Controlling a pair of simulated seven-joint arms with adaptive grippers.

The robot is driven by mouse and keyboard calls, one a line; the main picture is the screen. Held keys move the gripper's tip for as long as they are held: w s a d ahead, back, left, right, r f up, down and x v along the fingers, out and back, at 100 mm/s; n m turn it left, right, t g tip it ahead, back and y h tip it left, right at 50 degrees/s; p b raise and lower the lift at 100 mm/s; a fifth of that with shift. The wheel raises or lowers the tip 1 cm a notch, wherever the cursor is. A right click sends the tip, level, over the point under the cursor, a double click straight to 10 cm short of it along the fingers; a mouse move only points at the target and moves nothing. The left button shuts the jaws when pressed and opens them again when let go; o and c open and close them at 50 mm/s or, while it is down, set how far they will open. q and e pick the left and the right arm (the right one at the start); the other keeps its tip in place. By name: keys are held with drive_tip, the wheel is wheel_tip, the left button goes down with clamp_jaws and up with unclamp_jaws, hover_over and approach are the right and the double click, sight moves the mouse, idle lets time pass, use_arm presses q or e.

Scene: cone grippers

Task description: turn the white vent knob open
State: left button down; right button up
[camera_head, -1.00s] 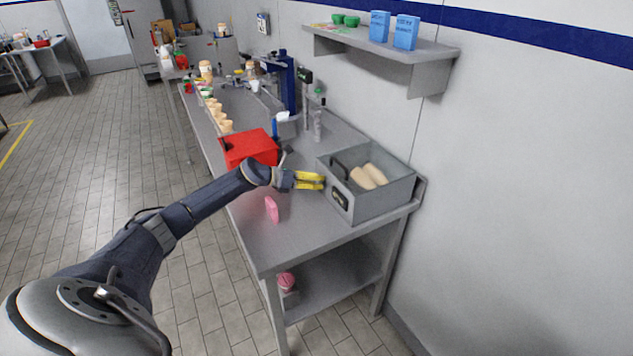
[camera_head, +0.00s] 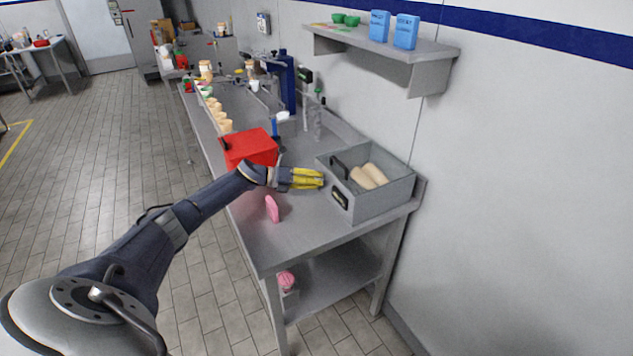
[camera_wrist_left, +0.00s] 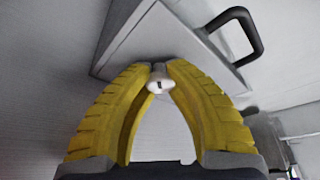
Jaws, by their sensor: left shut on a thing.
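The white vent knob (camera_wrist_left: 160,83) shows in the left wrist view, small and round with a dark mark, on the side of the grey metal box. My left gripper (camera_head: 321,179) is at the left side of the grey box (camera_head: 382,205) in the head view. Its yellow fingers (camera_wrist_left: 158,70) are shut on the knob at their tips in the left wrist view. In the head view the knob is hidden by the fingers. My right gripper is in neither view.
The box holds pale rolls (camera_head: 368,176) and has a dark handle (camera_wrist_left: 238,30). A red box (camera_head: 250,148) stands behind my left gripper. The table's front is bare.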

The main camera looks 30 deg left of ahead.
use_arm(q)
drive_tip(key=n, duration=0.1)
drive_tip(key=n+h, duration=0.2)
drive_tip(key=shift+w+a+r+n, duration=0.15)
drive_tip(key=shift+a+r+n, duration=0.05)
drive_tip(key=shift+r+n, duration=0.1)
drive_tip(key=shift+a+n+t+h, duration=0.1)
drive_tip(key=shift+n+t+h, duration=0.45)
drive_tip(key=shift+n, duration=1.05)
drive_tip(key=c, duration=1.5)
unclamp_jaws()
drive_tip(key=shift+f, duration=0.1)
drive_tip(key=o, duration=0.4)
drive_tip(key=shift+f, duration=0.2)
